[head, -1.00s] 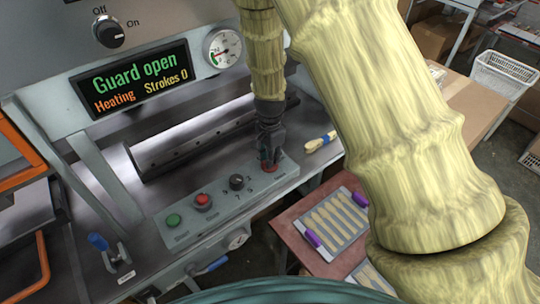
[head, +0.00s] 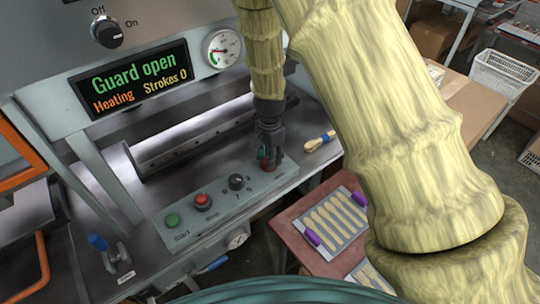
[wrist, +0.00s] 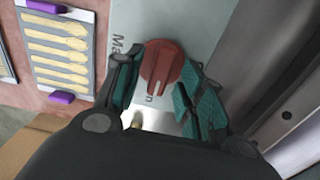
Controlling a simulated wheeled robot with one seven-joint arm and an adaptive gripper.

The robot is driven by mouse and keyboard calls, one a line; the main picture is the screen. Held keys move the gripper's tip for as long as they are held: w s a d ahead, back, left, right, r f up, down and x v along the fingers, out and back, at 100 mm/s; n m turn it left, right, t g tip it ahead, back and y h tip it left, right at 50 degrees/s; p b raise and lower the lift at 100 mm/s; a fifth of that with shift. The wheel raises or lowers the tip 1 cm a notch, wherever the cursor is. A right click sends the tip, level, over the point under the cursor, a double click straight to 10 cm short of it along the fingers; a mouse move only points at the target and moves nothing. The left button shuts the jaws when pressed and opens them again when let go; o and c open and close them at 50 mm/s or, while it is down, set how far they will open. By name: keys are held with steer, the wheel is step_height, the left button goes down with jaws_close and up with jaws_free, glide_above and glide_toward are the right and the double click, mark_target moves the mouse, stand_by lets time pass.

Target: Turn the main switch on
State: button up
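The main switch is a red rotary knob (wrist: 162,66) on the grey control panel; partly covered letters beginning "Ma" show beside it in the wrist view. In the head view the red knob (head: 265,164) is at the panel's right end, mostly hidden by my fingers. My gripper (wrist: 163,92) points down at it, with one teal-padded finger on each side of the knob. The fingers stand apart, and the raised ridge lies between them without a clear grip on it. In the head view my gripper (head: 269,152) is right over the knob.
The panel also holds a green button (head: 173,221), a red button (head: 203,202) and a black selector (head: 237,182). A display (head: 130,79) reads "Guard open", "Heating", "Strokes 0". A black Off/On knob (head: 107,31) is above it. A wooden-handled brush (head: 319,142) lies right of the panel.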

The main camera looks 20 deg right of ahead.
step_height(320, 180, up, 12)
stand_by(0.6)
steer(key=shift+d, duration=0.1)
stand_by(0.4)
